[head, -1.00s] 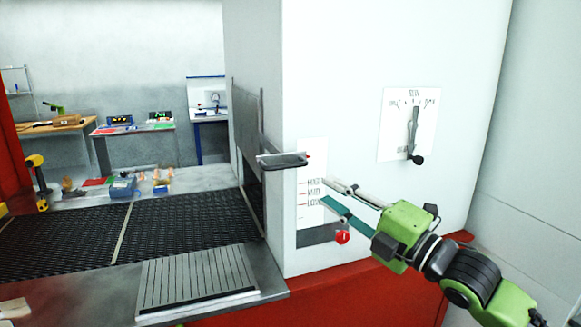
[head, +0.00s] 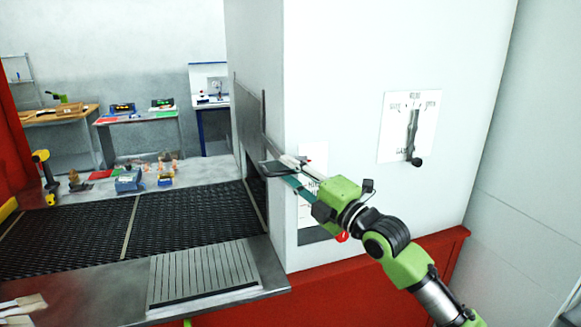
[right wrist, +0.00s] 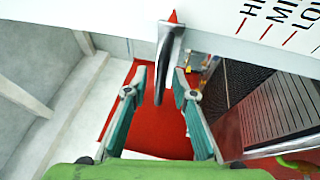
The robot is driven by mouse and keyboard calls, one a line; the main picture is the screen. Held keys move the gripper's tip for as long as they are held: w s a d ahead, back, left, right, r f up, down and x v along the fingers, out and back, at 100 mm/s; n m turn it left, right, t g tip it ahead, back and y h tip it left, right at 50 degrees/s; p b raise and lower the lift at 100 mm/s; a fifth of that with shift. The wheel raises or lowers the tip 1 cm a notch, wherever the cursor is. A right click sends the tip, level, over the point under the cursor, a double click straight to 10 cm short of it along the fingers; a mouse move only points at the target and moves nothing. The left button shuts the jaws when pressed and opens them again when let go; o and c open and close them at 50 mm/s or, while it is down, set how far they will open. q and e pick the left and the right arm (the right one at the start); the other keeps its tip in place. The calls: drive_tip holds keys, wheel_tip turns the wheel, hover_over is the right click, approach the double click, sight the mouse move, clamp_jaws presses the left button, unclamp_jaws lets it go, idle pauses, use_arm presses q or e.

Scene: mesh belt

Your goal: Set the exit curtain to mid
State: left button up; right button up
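The exit curtain (head: 247,120) is a grey metal plate over the opening at the end of the dark mesh belt (head: 170,220). Its bar handle (head: 275,169) sticks out from the white housing; it also shows in the right wrist view (right wrist: 166,62). A red pointer (right wrist: 173,17) by the handle stands above the HIGH mark on the scale (right wrist: 285,25), which reads HIGH, MID, LOW downward. My right gripper (right wrist: 160,88) is open at the handle, its teal fingers on either side; contact cannot be told. My left gripper is not in view.
A dial lever (head: 412,135) with a black knob is on the housing to the right. A red button (head: 342,237) is below the scale, partly behind my right arm. A ribbed metal plate (head: 205,276) lies before the belt. Benches (head: 140,118) stand at the back.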

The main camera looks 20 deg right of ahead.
clamp_jaws()
wheel_tip(320, 180, down, 11)
drive_tip(key=b, duration=0.7)
drive_tip(key=shift+b, duration=0.35)
drive_tip(key=shift+r, duration=0.15)
unclamp_jaws()
